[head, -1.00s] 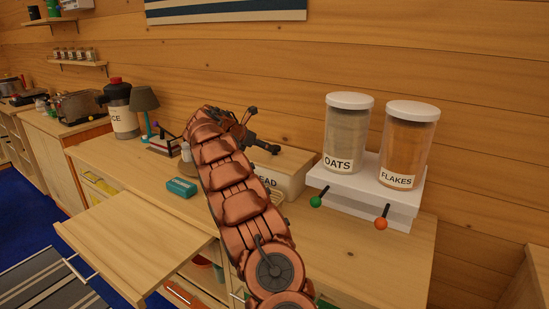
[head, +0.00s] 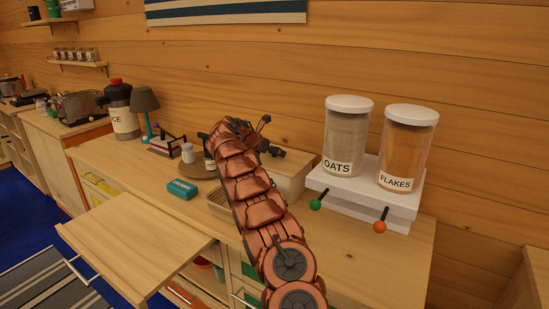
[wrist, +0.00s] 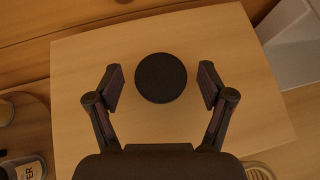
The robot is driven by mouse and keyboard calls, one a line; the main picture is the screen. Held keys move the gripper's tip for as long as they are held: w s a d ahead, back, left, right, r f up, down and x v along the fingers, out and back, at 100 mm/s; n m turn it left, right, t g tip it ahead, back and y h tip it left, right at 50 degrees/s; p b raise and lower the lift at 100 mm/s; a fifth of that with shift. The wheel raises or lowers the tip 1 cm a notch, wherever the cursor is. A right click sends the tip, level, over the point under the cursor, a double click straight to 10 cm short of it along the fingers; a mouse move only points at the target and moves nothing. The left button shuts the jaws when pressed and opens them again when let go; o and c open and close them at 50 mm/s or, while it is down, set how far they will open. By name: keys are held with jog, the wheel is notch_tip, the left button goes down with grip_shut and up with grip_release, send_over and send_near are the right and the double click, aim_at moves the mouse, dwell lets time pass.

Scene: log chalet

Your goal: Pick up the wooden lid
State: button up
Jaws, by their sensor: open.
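The wooden lid (wrist: 230,45) is a pale board with a round black knob (wrist: 161,78) on its top, seen from above in the wrist view. In the head view the lid (head: 298,160) lies on the cream bread bin (head: 292,185), partly hidden by my arm. My gripper (wrist: 161,84) is open over the lid, with one finger on each side of the knob and a gap on both sides. Nothing is held. In the head view my arm hides most of the bin's front and the knob.
A white shelf (head: 350,187) with the oats jar (head: 346,140) and flakes jar (head: 406,150) stands close right of the bin. A round wooden tray (head: 197,170) with small jars is left of it. A teal box (head: 182,189) lies farther left. The log wall is behind.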

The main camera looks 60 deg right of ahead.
jog(key=shift+s+d+f, duration=0.1)
jog(key=shift+d+f, duration=0.05)
jog(key=shift+d, duration=0.15)
grip_shut()
dwell(0.6)
